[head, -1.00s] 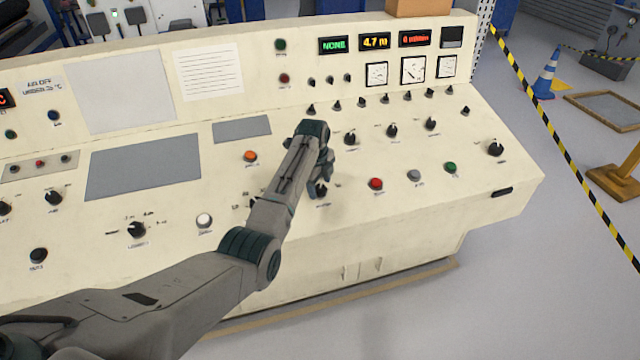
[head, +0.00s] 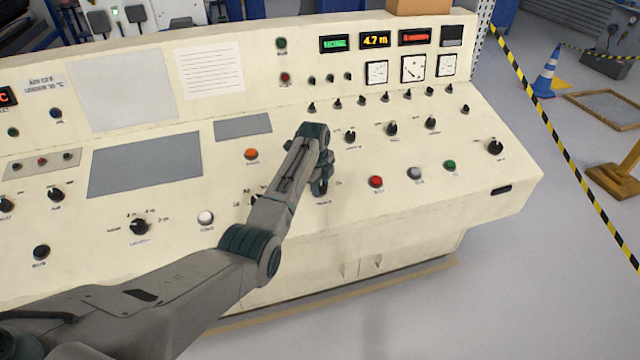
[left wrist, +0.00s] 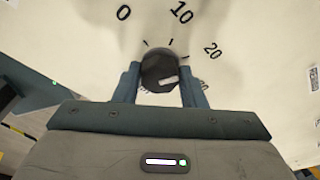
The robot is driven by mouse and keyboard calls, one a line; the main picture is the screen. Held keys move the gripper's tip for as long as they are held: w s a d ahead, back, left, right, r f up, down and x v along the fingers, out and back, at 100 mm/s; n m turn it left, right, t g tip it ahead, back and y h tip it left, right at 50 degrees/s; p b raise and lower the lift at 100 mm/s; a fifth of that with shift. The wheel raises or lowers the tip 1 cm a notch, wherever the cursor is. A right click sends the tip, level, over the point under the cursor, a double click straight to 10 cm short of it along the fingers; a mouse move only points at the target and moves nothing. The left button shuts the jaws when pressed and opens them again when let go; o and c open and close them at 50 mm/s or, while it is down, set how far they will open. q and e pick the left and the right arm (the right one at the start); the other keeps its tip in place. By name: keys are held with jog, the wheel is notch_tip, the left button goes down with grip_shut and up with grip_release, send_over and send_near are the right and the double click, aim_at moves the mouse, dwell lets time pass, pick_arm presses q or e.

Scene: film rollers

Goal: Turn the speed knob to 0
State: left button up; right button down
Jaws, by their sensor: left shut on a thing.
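The speed knob (left wrist: 158,66) is a round black knob with a white pointer mark, seen in the left wrist view. A printed scale with 0, 10 and 20 curves around it; a further number is partly hidden by the right finger. The white mark points to the right, beyond the 20 side and away from 0. My left gripper (head: 320,188) is over the front middle of the cream console (head: 400,225). Its two fingers (left wrist: 160,80) are shut on the knob's sides. My right gripper is in neither view.
A red button (head: 376,181), a grey button (head: 414,173) and a green button (head: 450,165) sit right of the gripper. An orange button (head: 251,154) and a white button (head: 206,217) lie to its left. Several black knobs stand behind it.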

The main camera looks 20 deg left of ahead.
pick_arm(q)
jog(key=n+p, duration=0.3)
jog(key=n, duration=0.1)
jog(key=shift+r+t, duration=0.3)
jog(key=n+t+p, duration=0.1)
jog(key=n+p, duration=0.2)
jog(key=n, duration=0.2)
jog(key=shift+s+n, duration=0.1)
jog(key=shift+n, duration=0.2)
jog(key=n+p, duration=0.1)
jog(key=n, duration=0.1)
jog(key=n+y, duration=0.1)
jog(key=n, duration=0.2)
jog(key=shift+d+f+n+t+p, duration=0.1)
jog(key=shift+n+t+p, duration=0.2)
jog(key=shift+p, duration=0.1)
jog(key=shift+n+y, duration=0.4)
jog(key=shift+n, duration=1.8)
jog(key=o, duration=1)
jog(key=shift+s, duration=0.1)
jog(key=shift+f, duration=0.1)
